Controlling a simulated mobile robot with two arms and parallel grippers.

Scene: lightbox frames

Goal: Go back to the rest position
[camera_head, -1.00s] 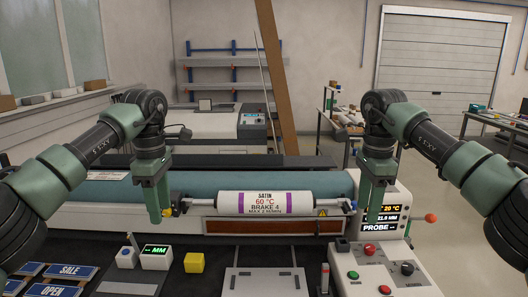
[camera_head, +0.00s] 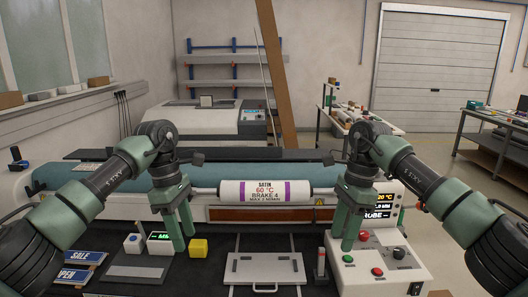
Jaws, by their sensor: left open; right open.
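My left gripper (camera_head: 178,228) hangs pointing down at the front left of the machine, its two green fingers apart and empty. My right gripper (camera_head: 347,226) also points down, open and empty, above the back of the control box (camera_head: 350,277) with red and green buttons. It partly hides the probe display panel (camera_head: 383,207).
A yellow cube (camera_head: 198,249) stands close to the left gripper. Blue "SALE" and "OPEN" signs (camera_head: 84,257) lie at front left. A teal roller (camera_head: 110,177) spans behind.

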